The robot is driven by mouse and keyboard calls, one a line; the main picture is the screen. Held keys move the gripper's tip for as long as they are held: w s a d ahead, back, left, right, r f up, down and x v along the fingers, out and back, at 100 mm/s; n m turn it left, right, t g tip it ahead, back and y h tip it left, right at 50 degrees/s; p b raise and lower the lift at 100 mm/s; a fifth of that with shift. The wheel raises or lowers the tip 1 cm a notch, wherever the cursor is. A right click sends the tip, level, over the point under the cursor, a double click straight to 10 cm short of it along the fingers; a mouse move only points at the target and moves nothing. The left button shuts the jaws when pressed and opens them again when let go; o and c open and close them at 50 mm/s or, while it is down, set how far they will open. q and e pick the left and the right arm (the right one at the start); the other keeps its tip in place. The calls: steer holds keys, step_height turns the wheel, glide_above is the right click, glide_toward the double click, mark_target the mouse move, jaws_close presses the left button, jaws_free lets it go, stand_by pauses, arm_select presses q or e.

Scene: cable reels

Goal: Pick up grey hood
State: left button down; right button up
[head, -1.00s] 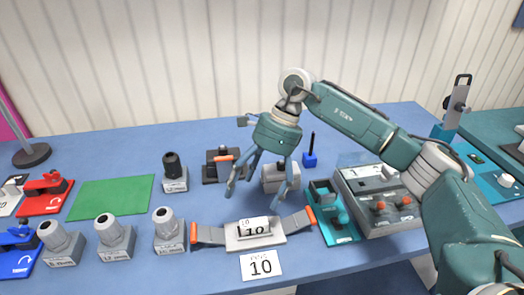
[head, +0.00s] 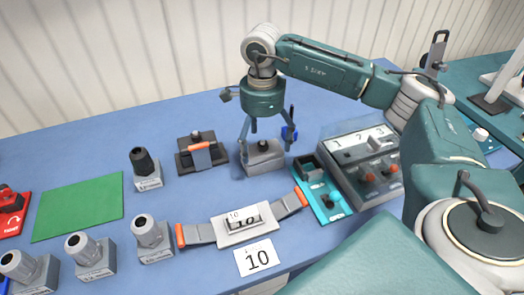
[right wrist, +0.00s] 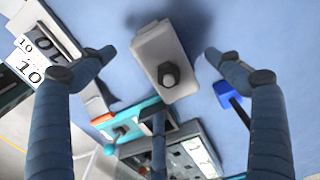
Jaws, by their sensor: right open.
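The grey hood (head: 263,159) is a light grey block with a dark knob on top, standing on the blue table behind the number plate. In the right wrist view, the grey hood (right wrist: 160,55) lies between the two fingers, with its knob facing the camera. My right gripper (head: 265,138) is pointing down over the hood, its fingers spread. In the right wrist view, the right gripper (right wrist: 156,56) is open, with a gap between each fingertip and the hood. My left gripper is not in view.
A teal tray (head: 320,194) and a grey control box (head: 358,160) stand close right of the hood. A blue holder (head: 289,133) is just behind. A black clamp block (head: 201,153) stands to the left. A green mat (head: 78,207) and several grey sockets lie further left.

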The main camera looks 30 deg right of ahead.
mark_target(265, 152)
steer(key=f, duration=0.2)
steer(key=f+p, duration=0.1)
steer(key=shift+s+d+f, duration=0.15)
steer(key=shift+s+d, duration=0.1)
steer(key=shift+f, duration=0.15)
steer(key=shift+w, duration=0.1)
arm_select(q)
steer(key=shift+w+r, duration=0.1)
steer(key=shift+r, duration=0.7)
arm_select(e)
steer(key=c, duration=1.4)
steer(key=shift+c, duration=0.2)
